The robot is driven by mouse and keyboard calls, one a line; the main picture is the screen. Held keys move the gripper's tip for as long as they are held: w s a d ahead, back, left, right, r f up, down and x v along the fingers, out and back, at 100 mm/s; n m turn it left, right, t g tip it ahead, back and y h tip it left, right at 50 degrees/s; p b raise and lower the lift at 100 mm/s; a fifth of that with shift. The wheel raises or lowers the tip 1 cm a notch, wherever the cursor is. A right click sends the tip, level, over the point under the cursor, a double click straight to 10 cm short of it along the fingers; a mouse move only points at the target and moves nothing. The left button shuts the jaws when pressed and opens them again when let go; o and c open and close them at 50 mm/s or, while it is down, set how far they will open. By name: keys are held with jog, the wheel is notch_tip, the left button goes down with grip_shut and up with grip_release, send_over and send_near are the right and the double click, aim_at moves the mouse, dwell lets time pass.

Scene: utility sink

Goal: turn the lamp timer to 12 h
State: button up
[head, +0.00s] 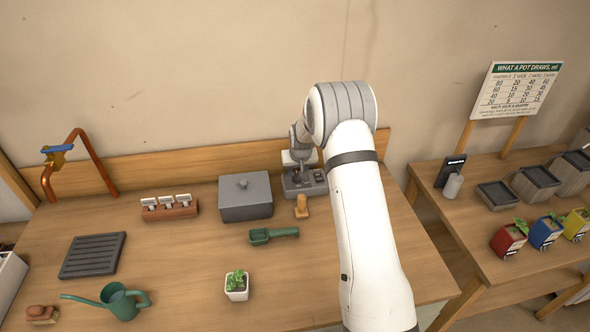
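A grey box-like device (318,187), which looks like the lamp timer, sits at the back of the wooden bench, just left of my arm. Its dial and markings are too small to read. My gripper (299,164) points down over the left part of this device, close to it or touching it; I cannot tell which. The fingers are small and partly merged with the device, so their opening does not show. My white arm hides the bench to the right of the device.
Left of the device stand a grey lidded box (246,199) and a wooden label holder (169,208). A wooden-handled tool (301,207), a green scoop (273,235), a potted plant (237,285) and a watering can (118,302) lie nearer. A second table (480,240) stands right.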

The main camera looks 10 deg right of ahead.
jog(key=shift+x, duration=1)
jog(key=shift+c, duration=0.5)
